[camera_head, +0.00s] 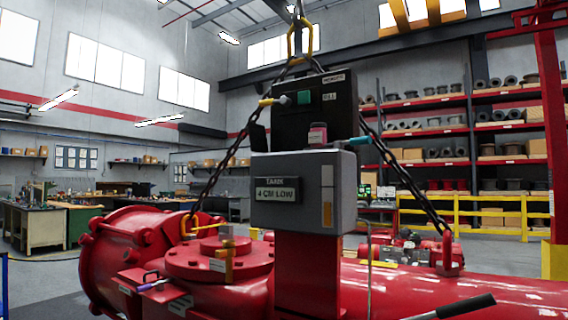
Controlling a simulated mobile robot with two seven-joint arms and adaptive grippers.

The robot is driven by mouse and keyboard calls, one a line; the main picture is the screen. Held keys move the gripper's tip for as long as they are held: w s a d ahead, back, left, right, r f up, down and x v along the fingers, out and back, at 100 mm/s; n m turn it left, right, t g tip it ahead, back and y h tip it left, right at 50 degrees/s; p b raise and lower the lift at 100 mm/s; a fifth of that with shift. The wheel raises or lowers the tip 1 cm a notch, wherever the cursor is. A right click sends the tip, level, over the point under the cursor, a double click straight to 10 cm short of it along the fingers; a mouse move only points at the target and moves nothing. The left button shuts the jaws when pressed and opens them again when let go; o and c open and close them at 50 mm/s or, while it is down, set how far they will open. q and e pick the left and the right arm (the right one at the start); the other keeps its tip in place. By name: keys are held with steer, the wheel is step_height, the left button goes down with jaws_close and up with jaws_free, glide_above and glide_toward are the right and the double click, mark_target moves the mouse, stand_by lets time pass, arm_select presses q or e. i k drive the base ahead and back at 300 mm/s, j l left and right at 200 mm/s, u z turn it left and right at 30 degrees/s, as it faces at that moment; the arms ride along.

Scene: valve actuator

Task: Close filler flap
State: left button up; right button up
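A red valve actuator (395,294) fills the lower part of the view. On a red post stands a grey box (342,195) whose display (276,195) reads "4 CM LOW". A small dark plate (257,138) juts out at the left of this panel. I cannot tell which of these is the filler flap. A pink-topped item (317,134) sits on the grey box, with a teal piece (357,141) to its right. Neither of my grippers is in view.
Black chains (403,178) run from a yellow hook (300,42) down to the actuator on both sides of the box. A black-handled lever (465,306) enters at bottom right. Workbenches (38,224) and red-beamed shelves (450,133) stand far behind.

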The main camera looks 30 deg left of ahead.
mark_target(257, 135)
steer(key=j+z, duration=0.1)
steer(key=j, duration=0.55)
steer(key=j+z, duration=0.1)
steer(key=j, duration=0.55)
steer(key=j+z, duration=0.1)
steer(key=j, duration=0.6)
steer(key=j+z, duration=0.1)
steer(key=j, duration=0.55)
steer(key=k+j+z, duration=0.1)
steer(key=j, duration=0.55)
steer(key=k+j, duration=0.15)
steer(key=j, duration=0.5)
steer(key=l, duration=0.25)
steer(key=k+l+z, duration=0.1)
steer(key=i+l, duration=0.15)
steer(key=i, duration=0.3)
